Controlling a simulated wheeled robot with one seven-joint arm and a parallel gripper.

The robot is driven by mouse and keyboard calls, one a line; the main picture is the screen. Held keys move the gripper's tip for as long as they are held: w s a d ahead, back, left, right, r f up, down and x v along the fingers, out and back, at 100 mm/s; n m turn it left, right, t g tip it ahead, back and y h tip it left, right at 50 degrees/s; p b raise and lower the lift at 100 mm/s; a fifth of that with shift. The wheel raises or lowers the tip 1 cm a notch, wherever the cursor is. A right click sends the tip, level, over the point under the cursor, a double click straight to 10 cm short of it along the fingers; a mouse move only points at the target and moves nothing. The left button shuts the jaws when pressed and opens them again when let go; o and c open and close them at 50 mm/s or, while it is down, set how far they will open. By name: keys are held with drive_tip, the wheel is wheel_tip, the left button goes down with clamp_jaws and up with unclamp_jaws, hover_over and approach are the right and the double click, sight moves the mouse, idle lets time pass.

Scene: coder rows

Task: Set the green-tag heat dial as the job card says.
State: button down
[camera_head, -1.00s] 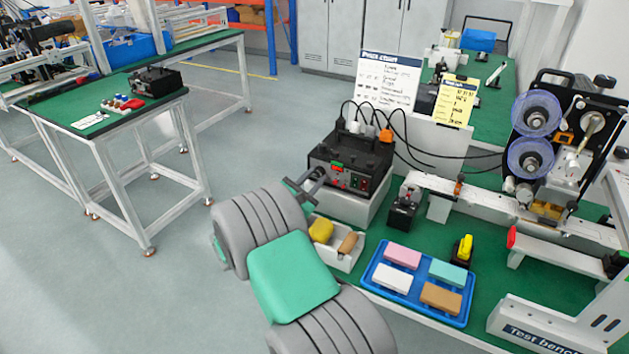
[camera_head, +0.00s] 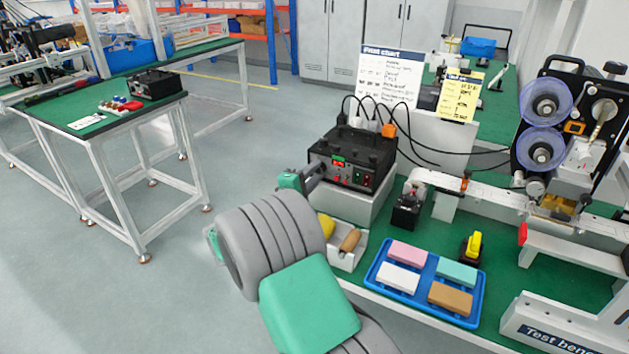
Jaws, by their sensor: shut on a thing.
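The black control box (camera_head: 352,158) stands on a white block on the green bench, with a green tag (camera_head: 338,158), a red lit display and small knobs on its front. My gripper (camera_head: 318,169) is at the left part of this front and shut on the heat dial, which its fingers hide. The dial's pointer and scale cannot be seen. A yellow card (camera_head: 461,96) with handwritten lines and a white chart (camera_head: 388,78) stand behind the box. Their small writing cannot be read.
A white bin (camera_head: 343,256) with yellow and brown pieces sits close below my wrist. A blue tray (camera_head: 461,317) with coloured blocks lies to its right. Black cables (camera_head: 418,150) run from behind the box to the labelling machine (camera_head: 570,130).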

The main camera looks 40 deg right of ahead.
drive_tip(key=m+b, duration=0.6)
drive_tip(key=shift+f+m, duration=0.3)
drive_tip(key=shift+f, duration=0.05)
drive_tip(key=m+b, duration=0.3)
drive_tip(key=b, duration=0.1)
drive_tip(key=shift+r+m+b, duration=0.25)
drive_tip(key=shift+m+b, duration=0.85)
drive_tip(key=shift+b, duration=0.2)
drive_tip(key=shift+r, duration=0.1)
drive_tip(key=c, duration=1.4)
unclamp_jaws()
drive_tip(key=shift+c, duration=0.2)
drive_tip(key=v, duration=0.8)
drive_tip(key=shift+p, duration=0.3)
